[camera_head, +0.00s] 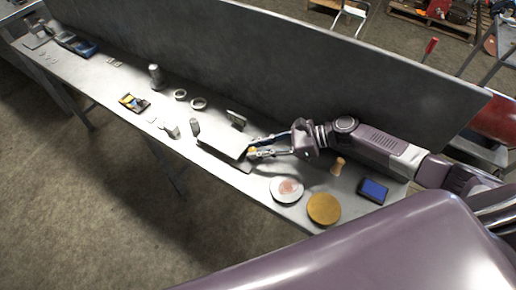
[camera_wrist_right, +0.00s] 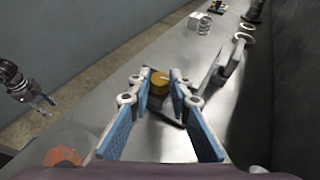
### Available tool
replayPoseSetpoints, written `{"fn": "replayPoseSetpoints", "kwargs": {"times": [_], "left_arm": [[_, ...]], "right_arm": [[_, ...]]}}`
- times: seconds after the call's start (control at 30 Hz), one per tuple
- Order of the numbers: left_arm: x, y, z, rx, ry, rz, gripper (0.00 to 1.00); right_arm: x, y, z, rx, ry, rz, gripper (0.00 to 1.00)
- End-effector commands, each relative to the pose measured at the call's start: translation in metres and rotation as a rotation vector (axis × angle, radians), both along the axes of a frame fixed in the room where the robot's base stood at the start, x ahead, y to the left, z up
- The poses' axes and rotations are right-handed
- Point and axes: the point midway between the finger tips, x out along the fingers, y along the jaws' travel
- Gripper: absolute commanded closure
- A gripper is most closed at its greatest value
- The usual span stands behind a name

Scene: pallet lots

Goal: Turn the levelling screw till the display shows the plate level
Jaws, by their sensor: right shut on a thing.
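The levelling plate (camera_head: 222,138) is a pale flat slab on the bench, with a dark base edge showing at its near right side. The levelling screw's yellow knob (camera_wrist_right: 159,82) is at the plate's right end; it is partly hidden in the head view (camera_head: 252,150). My right gripper (camera_head: 254,148) is shut on the knob, with a blue-padded finger on each side in the wrist view (camera_wrist_right: 160,84). A small upright unit (camera_head: 236,119), perhaps the display, stands behind the plate; no reading is legible. My left gripper (camera_wrist_right: 42,104) shows only in the wrist view, away from the bench; its opening is unclear.
A pale disc (camera_head: 287,189), a golden disc (camera_head: 324,208), a wooden-handled stamp (camera_head: 338,166) and a blue-topped box (camera_head: 373,190) lie near my right arm. Rings (camera_head: 198,104), a metal cylinder (camera_head: 155,76) and a tray (camera_head: 134,103) stand leftward. A tall grey panel (camera_head: 270,70) backs the bench.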

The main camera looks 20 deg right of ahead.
Motion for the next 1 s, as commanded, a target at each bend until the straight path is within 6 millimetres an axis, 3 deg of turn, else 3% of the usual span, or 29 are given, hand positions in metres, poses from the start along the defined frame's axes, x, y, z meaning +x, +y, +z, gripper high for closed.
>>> {"fn": "replayPoseSetpoints", "kwargs": {"times": [0.07, 0.1, 0.23, 0.57, 0.67, 1.0], "left_arm": [[0.000, 0.000, 0.000, 0.000, 0.000, 0.000, 0.60], [0.000, 0.000, 0.000, 0.000, 0.000, 0.000, 0.60], [0.000, 0.000, 0.000, 0.000, 0.000, 0.000, 0.60], [-0.002, 0.004, 0.000, 0.004, 0.002, 0.000, 0.60], [-0.002, 0.003, 0.000, 0.002, 0.002, 0.000, 0.60], [-0.001, 0.001, 0.000, 0.001, 0.001, 0.000, 0.60]], "right_arm": [[0.001, 0.000, 0.001, 0.001, -0.003, -0.002, 1.00], [0.001, 0.000, 0.001, 0.001, -0.003, -0.002, 0.79], [0.001, 0.000, 0.001, 0.001, -0.002, -0.001, 0.64], [0.001, 0.000, 0.004, 0.001, -0.002, -0.001, 0.64], [0.001, 0.000, 0.015, -0.001, -0.004, 0.001, 0.64], [0.000, 0.000, 0.078, -0.001, -0.005, 0.000, 0.64]]}}
